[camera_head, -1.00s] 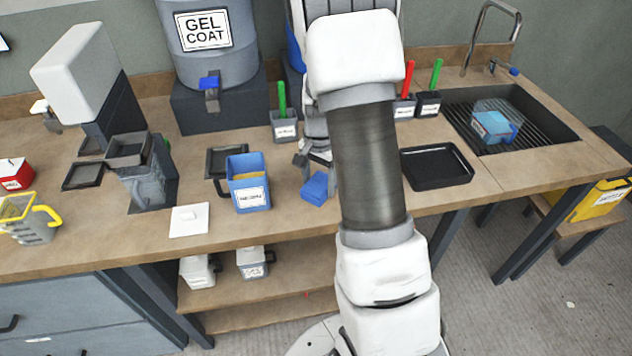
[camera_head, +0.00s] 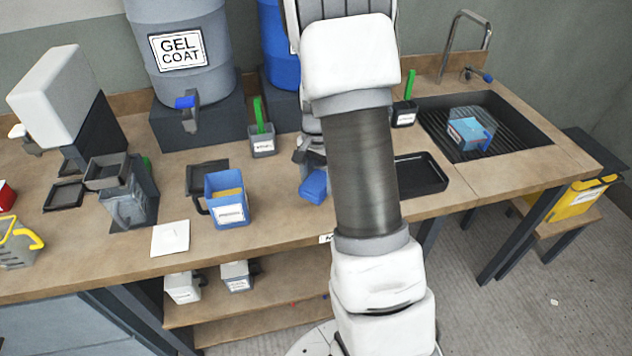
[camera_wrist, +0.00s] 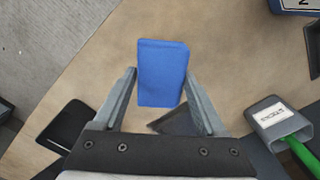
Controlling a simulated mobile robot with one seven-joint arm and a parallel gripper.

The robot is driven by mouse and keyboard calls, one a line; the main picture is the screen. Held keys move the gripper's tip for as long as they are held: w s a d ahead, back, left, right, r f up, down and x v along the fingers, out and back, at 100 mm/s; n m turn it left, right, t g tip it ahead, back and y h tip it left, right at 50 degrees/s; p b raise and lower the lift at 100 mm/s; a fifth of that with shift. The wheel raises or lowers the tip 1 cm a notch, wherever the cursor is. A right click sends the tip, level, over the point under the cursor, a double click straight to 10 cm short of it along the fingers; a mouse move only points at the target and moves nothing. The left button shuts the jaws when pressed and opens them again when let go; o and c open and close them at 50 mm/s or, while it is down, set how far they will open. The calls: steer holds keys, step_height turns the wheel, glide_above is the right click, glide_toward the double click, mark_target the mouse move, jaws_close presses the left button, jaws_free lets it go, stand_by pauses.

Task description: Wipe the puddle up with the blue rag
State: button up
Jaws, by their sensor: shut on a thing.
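The blue rag (camera_head: 314,186) is a small folded block in the head view, just left of my arm and near the front of the workbench (camera_head: 275,220). In the wrist view the rag (camera_wrist: 162,72) is between the two fingers of my gripper (camera_wrist: 160,88), which is shut on it. In the head view my gripper (camera_head: 309,158) is partly hidden by my arm. I cannot make out the puddle. A dark patch (camera_wrist: 176,122) shows below the rag in the wrist view, but I cannot tell what it is.
A black tray (camera_head: 420,175) lies right of my arm, and the sink (camera_head: 520,130) is farther right. A holder with a green handle (camera_head: 262,143) stands behind. Bare bench lies around the rag.

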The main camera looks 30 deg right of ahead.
steer(key=shift+r+p, duration=1.05)
steer(key=shift+r, duration=0.85)
